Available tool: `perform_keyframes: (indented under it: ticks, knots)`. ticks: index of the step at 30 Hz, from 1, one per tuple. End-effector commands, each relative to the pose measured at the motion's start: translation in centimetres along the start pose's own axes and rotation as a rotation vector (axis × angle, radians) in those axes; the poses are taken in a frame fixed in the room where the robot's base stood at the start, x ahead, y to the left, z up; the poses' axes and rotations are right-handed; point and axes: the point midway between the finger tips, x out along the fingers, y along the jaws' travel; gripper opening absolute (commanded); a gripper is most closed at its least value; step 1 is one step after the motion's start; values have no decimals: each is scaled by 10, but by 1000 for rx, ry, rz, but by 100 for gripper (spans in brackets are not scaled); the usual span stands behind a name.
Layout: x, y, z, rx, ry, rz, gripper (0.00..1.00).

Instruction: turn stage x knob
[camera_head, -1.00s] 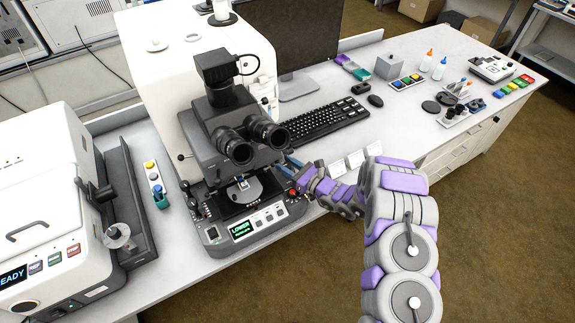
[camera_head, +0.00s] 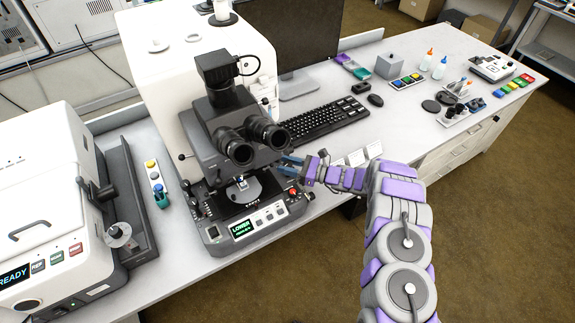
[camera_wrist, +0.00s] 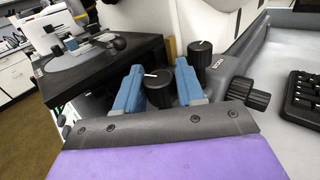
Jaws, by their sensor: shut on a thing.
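The black microscope (camera_head: 235,150) stands on the bench, its stage (camera_head: 243,190) low at the front. My gripper (camera_head: 290,163) reaches its right side. In the wrist view my two blue fingers (camera_wrist: 160,90) stand on either side of a black knob (camera_wrist: 158,88) with a white mark on top, shut on it. A second black knob (camera_wrist: 200,58) with a white mark stands just behind and right of the right finger. No label on the held knob is readable. In the head view the held knob is hidden by my gripper and the microscope.
A larger side knob (camera_wrist: 248,92) sticks out to the right of my fingers. The black stage plate (camera_wrist: 105,72) lies to the left. A red button (camera_head: 293,192) and the lit control panel (camera_head: 243,228) are on the microscope base. A keyboard (camera_head: 322,120) lies to the right.

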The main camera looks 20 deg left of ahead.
Motion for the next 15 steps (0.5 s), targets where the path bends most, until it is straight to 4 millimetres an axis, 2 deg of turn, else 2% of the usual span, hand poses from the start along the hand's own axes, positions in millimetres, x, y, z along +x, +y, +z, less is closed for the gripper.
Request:
perform_keyframes:
  ticks: [3, 4, 6, 9, 15]
  knots:
    - [-1, -2, 2, -4, -2, -6, 8]
    - [-1, -2, 2, -4, -2, -6, 40]
    - [-1, -2, 2, -4, -2, -6, 47]
    - [-1, -2, 1, -3, -1, -5, 56]
    - [-1, -1, 1, -2, -1, -4, 57]
